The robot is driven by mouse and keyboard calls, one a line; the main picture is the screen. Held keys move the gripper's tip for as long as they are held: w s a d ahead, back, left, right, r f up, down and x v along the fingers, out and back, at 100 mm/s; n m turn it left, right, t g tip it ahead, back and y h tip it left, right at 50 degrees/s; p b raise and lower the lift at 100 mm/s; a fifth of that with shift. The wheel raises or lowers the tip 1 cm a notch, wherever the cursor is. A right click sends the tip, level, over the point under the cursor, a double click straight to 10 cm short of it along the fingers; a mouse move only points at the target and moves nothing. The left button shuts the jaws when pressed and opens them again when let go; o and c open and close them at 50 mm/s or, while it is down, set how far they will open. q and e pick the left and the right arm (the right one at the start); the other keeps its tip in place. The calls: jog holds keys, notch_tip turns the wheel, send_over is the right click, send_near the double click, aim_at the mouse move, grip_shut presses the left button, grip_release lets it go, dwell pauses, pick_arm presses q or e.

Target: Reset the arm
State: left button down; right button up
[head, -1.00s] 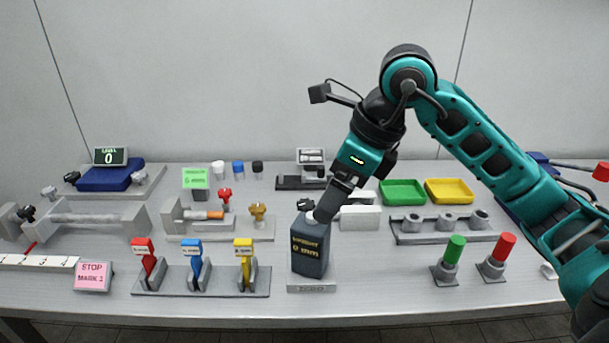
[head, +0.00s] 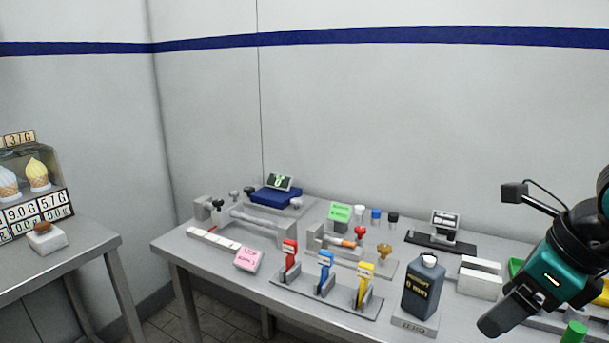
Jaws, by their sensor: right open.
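My right gripper (head: 497,322) shows at the lower right of the head view, in front of the right part of the bench. Its jaws are open and nothing shows between them. It is apart from the dark bottle (head: 424,290), which stands upright on its labelled base to the left of the gripper. My left arm and gripper are not in view.
The grey bench (head: 235,285) carries red, blue and yellow levers (head: 325,272), a pink sign (head: 248,259), white blocks (head: 480,277) and a blue scale (head: 275,197). A side table (head: 75,262) with an ice cream display (head: 35,190) stands at left.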

jog(key=s+a+m+t+y, duration=0.1)
jog(key=a+m+y, duration=0.6)
jog(key=a+y, duration=1)
jog(key=w+d+f+m+t+h, duration=0.25)
jog(key=f+m+t+h, duration=0.45)
jog(key=m, duration=0.6)
jog(key=w+d+f+m+t+h, duration=0.1)
jog(key=d+f+m+t+h, duration=0.45)
jog(key=m, duration=0.65)
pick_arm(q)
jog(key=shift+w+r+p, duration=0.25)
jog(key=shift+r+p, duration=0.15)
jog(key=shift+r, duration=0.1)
pick_arm(e)
jog(key=s+a+f+m+g+h, duration=0.1)
jog(key=s+f+m+g+h, duration=0.1)
jog(key=f, duration=0.8)
jog(key=s+f+m+g+h, duration=0.3)
jog(key=s+f+m, duration=0.3)
jog(key=s+f, duration=0.2)
jog(key=shift+s+a+f+m+g, duration=0.3)
jog(key=shift+a+f+g, duration=0.1)
jog(key=shift+f+g, duration=0.4)
